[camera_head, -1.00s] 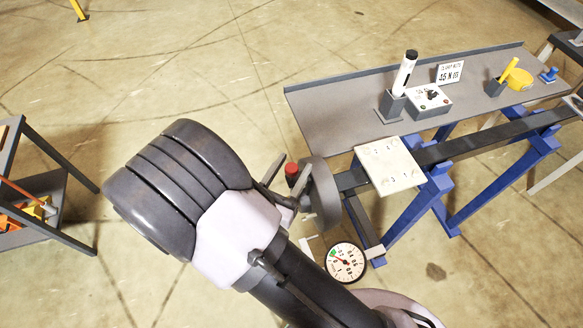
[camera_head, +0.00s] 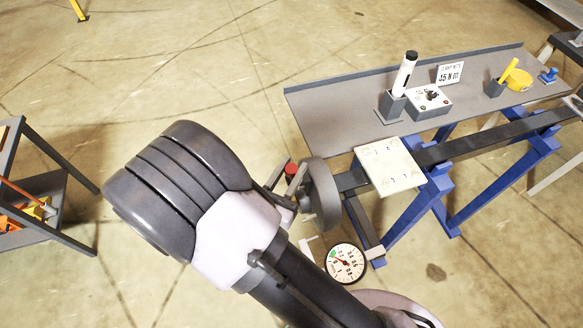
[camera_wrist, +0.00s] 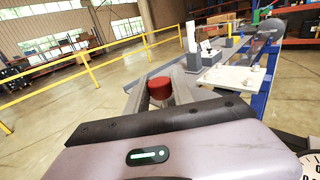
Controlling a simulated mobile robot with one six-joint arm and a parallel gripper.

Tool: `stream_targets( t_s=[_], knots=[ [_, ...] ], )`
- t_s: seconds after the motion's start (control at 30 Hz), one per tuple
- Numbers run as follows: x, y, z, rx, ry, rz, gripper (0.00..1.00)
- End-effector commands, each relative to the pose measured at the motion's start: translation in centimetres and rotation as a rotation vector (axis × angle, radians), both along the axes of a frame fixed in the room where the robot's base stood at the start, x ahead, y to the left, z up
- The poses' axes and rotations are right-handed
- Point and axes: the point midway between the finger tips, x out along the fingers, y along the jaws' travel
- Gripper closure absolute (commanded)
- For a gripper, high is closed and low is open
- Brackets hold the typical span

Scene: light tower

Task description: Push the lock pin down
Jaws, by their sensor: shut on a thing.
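The lock pin's red cap (camera_head: 291,169) shows just left of a dark round disc (camera_head: 325,194) in the head view. My gripper (camera_head: 289,174) is shut on the pin, one finger on each side of the cap. In the wrist view the red cap (camera_wrist: 159,86) stands between the two grey fingers (camera_wrist: 157,95). The pin's lower part and its seat are hidden behind my fingers and wrist, so its depth cannot be told.
A dial gauge (camera_head: 345,262) sits below the disc. A cream plate (camera_head: 388,165) lies on the dark beam to the right. Behind it, a grey shelf (camera_head: 335,115) carries a white cylinder (camera_head: 404,75) and a switch box (camera_head: 430,97).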

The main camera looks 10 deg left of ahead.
Motion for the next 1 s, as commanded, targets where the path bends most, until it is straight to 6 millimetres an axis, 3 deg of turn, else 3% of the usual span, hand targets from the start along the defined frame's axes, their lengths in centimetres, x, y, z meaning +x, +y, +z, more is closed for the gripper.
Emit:
stream_targets(
  t_s=[0.77,1.0],
  knots=[
    [0.0,0.0,0.0,-0.001,0.000,0.000,1.00],
    [0.0,0.0,-2.7,-0.002,0.000,0.000,1.00]
  ],
)
